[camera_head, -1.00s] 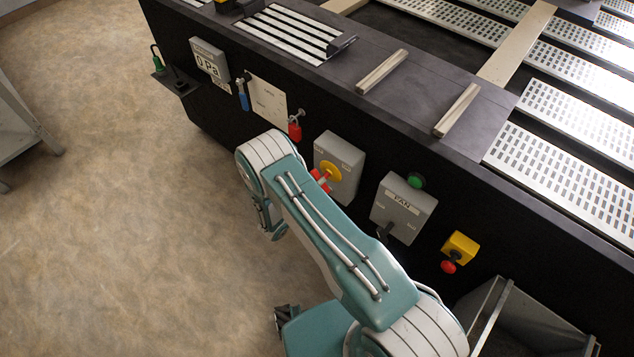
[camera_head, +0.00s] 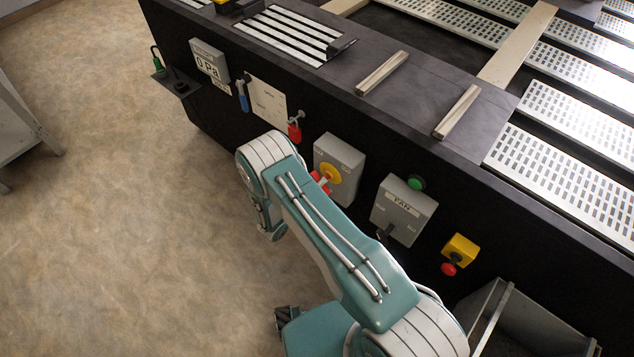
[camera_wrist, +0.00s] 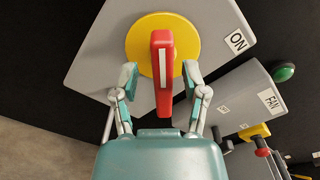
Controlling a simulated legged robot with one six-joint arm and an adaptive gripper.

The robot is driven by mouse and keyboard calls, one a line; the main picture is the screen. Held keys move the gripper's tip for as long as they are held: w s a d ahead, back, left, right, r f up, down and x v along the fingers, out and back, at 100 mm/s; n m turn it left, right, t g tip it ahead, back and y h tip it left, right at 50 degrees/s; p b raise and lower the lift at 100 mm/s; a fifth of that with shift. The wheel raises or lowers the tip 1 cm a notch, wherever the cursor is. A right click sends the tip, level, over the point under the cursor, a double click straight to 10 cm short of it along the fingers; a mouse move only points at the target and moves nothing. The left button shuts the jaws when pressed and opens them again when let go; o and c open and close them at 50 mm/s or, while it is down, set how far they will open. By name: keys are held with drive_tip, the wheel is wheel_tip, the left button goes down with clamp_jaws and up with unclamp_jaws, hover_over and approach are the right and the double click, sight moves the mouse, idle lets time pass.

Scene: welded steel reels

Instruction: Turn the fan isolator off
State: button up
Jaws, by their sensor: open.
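A grey isolator box (camera_wrist: 88,72) with a yellow disc (camera_wrist: 188,32) and a red handle (camera_wrist: 162,60) fills much of the wrist view. The handle stands upright in that view. A white ON label (camera_wrist: 238,41) is on the box's right side. My gripper (camera_wrist: 160,88) is open, one finger on each side of the handle; I cannot tell whether either touches it. In the head view the isolator box (camera_head: 346,158) is on the dark machine side, its red handle partly hidden by my arm. A separate grey box labelled FAN (camera_head: 403,207) is to its right, with a dark lever.
A green button (camera_head: 416,183) sits above the FAN box. A yellow box with a red button (camera_head: 460,250) is farther right. A red padlock (camera_head: 294,131) and a blue tag (camera_head: 243,97) hang to the left. Open floor (camera_head: 100,220) lies left of the machine.

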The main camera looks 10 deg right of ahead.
drive_tip(key=v, duration=1.2)
